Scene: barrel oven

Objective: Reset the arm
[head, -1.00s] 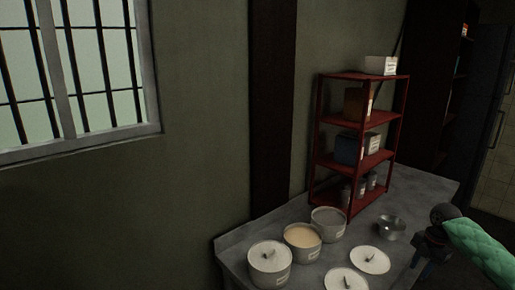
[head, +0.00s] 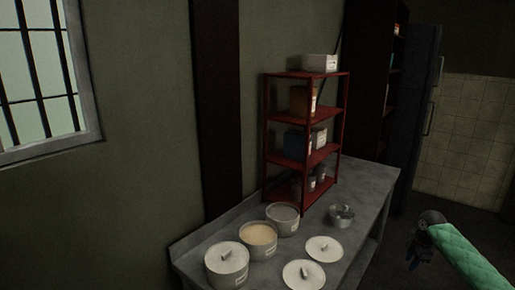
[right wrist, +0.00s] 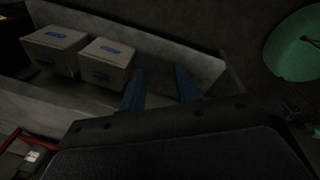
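My right arm, in a green quilted sleeve, comes in at the lower right of the head view. My right gripper (head: 418,256) is dark and small there, to the right of the table and clear of it. In the right wrist view its two blue fingers (right wrist: 161,90) stand apart with nothing between them. My left arm and left gripper do not show in either view.
A grey table (head: 365,197) holds pots with lids, a metal bowl (head: 342,214) and a red shelf rack (head: 306,111). A dark tall cabinet (head: 412,95) stands behind. Two boxes (right wrist: 105,62) show in the right wrist view. Floor right of the table looks clear.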

